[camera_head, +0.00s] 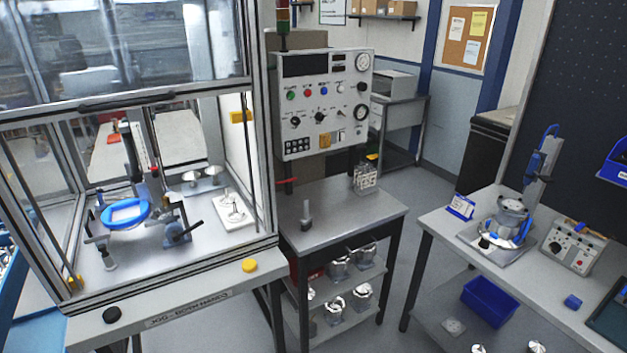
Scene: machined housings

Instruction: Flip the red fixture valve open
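A small red lever handle (287,181), which looks like the red fixture valve, sticks out roughly level at the left side of the small metal table, below the control panel and beside the enclosure's right post. It is too small to tell whether the valve is open or shut. Another small red part (113,137) stands inside the enclosure on the upright fixture. Neither of my grippers is in view, and nothing touches the red handle.
The glass-sided enclosure (262,150) stands left, its front window raised. The control panel (326,105) hangs over the metal table (340,215), which carries a small grey post (306,215) and a metal block (366,178). A workbench (450,222) stands right. Floor shows between them.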

